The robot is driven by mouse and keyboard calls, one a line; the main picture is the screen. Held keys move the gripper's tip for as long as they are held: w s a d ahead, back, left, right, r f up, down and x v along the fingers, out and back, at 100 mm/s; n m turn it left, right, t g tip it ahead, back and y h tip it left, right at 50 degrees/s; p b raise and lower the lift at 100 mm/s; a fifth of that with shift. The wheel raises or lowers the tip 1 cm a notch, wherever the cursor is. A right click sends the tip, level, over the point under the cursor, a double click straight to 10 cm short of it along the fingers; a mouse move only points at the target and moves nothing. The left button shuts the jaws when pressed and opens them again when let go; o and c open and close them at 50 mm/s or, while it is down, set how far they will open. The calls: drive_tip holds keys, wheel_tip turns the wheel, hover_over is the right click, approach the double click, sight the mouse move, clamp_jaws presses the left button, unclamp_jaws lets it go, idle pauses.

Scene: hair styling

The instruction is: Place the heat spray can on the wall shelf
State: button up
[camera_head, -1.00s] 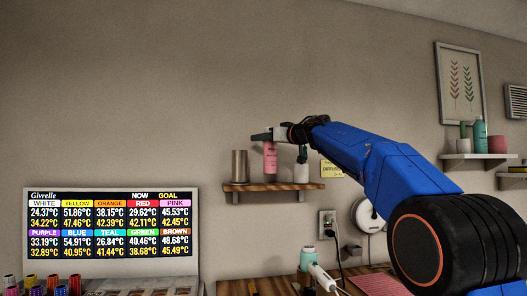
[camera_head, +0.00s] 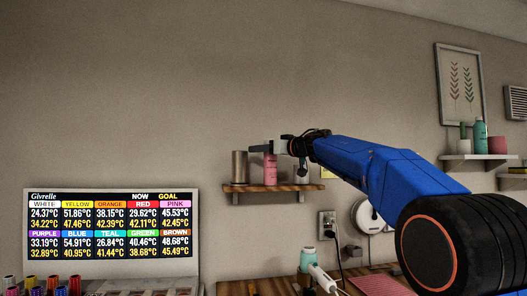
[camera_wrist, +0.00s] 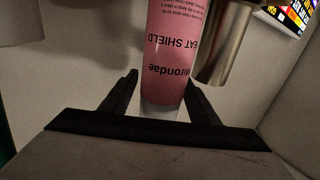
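My gripper (camera_head: 262,149) is at the top of the can in the head view. In the wrist view my gripper (camera_wrist: 160,80) has its two dark fingers spread, one on each side of the can's pale end. A gap shows at the left finger; contact at the right finger is unclear.
A metal cylinder (camera_head: 239,167) stands close to the can's left and also shows in the wrist view (camera_wrist: 222,50). A temperature screen (camera_head: 112,232) is lower left.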

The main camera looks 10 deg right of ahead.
drive_tip(key=shift+r, duration=0.1)
drive_tip(key=v, duration=1.2)
